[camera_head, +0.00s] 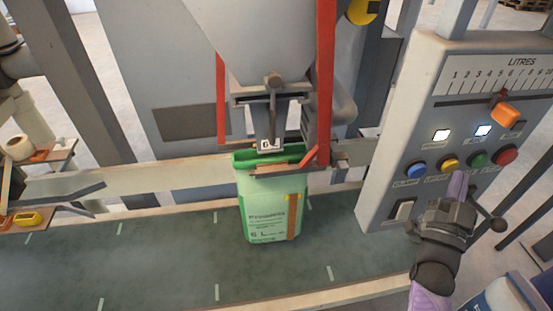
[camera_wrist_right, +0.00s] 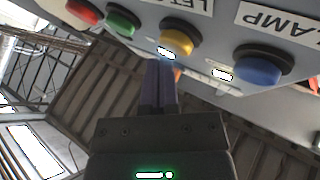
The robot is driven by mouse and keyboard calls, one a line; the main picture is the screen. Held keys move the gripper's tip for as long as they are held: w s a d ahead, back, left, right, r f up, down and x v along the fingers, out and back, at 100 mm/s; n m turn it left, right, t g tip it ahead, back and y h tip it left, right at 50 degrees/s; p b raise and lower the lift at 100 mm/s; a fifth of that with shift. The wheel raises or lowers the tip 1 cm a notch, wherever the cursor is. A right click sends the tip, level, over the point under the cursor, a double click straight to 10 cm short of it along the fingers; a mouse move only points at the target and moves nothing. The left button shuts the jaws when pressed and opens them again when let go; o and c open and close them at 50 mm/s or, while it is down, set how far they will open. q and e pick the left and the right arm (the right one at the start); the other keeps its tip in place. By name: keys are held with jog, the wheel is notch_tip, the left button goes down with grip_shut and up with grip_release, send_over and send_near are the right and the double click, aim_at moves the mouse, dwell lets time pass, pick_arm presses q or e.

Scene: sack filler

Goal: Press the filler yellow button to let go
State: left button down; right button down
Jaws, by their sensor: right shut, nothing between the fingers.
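The yellow button (camera_head: 450,163) sits on the grey control panel (camera_head: 392,130), between the blue button (camera_head: 415,170) and the green button (camera_head: 478,159). My right gripper (camera_head: 457,178) is shut and empty, its fingertips just below the yellow button. In the right wrist view the shut fingers (camera_wrist_right: 160,68) point toward the yellow button (camera_wrist_right: 180,40); I cannot tell whether they touch it. A green-and-white sack (camera_head: 272,212) hangs upright under the filler spout (camera_head: 268,125), its mouth around the spout's lower end. My left gripper is not in view.
A red button (camera_head: 505,155) sits at the right of the row. Above are two lit lamps and an orange slider (camera_head: 504,115) on the litres scale. A white rocker switch (camera_head: 403,209) is lower left. The conveyor belt (camera_head: 150,255) runs below the sack.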

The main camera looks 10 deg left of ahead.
jog(key=shift+w+a, duration=0.2)
jog(key=shift+w, duration=0.25)
dwell(0.4)
jog(key=shift+s+d+p, duration=0.2)
jog(key=shift+s, duration=0.25)
jog(key=shift+s+d+p, duration=0.15)
jog(key=shift+s+d, duration=0.05)
jog(key=shift+s, duration=0.25)
jog(key=s+d+p, duration=0.2)
jog(key=s, duration=0.3)
jog(key=shift+s+d+p, duration=0.15)
jog(key=shift+s+p, duration=0.15)
jog(key=shift+p, duration=0.1)
